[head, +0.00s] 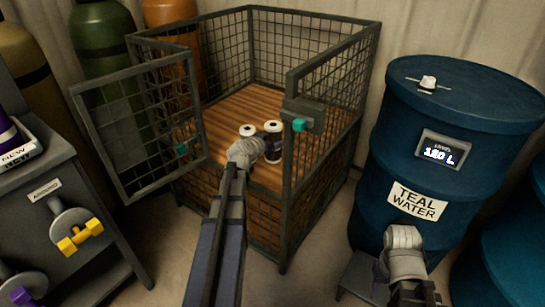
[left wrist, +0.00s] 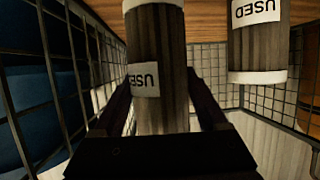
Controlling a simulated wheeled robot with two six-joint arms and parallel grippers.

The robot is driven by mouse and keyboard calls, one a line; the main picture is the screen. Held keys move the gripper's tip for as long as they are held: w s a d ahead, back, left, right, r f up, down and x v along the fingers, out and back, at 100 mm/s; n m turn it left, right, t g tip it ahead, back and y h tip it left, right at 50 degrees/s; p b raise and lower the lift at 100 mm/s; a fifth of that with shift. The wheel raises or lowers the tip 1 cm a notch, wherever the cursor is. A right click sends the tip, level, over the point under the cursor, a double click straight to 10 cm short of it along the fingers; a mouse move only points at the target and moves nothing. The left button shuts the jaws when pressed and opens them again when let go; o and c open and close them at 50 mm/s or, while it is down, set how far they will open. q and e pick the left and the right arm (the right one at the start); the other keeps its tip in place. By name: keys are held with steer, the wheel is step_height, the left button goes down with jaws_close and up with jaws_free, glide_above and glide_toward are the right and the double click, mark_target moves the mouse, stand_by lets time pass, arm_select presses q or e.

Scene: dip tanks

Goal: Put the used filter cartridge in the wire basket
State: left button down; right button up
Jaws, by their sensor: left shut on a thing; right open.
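The wire basket (head: 336,108) is a mesh cage with a wooden floor, its door (head: 135,118) swung open to the left. My left gripper (head: 262,146) reaches through the opening and is shut on a dark used filter cartridge (head: 274,151) with white ends and a label. The held cartridge (left wrist: 160,88) is between the fingers in the left wrist view, inside the cage; whether it rests on the floor I cannot tell. A second cartridge marked USED (left wrist: 258,42) stands beside it, apart. My right gripper (head: 402,240) is open and empty in front of the blue drum.
The blue drum (head: 455,140), labelled TEAL WATER, stands right of the cage. A grey cabinet (head: 60,205) with a yellow handle (head: 80,236) is at left. Gas cylinders (head: 103,38) stand behind the door. Bare wooden floor (head: 225,115) remains around the cartridges.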

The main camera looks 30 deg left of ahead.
arm_select(q)
step_height(320, 180, down, 2)
steer(key=shift+f+b, duration=0.1)
steer(key=shift+b, duration=0.3)
arm_select(e)
step_height(320, 180, down, 2)
steer(key=shift+f, duration=0.1)
arm_select(q)
step_height(320, 180, down, 4)
steer(key=b, duration=0.3)
steer(key=shift+r+b, duration=0.2)
steer(key=shift+b, duration=0.15)
arm_select(e)
step_height(320, 180, down, 4)
steer(key=shift+r, duration=0.25)
arm_select(q)
steer(key=shift+f, duration=0.15)
jaws_free()
arm_select(e)
steer(key=shift+f, duration=0.15)
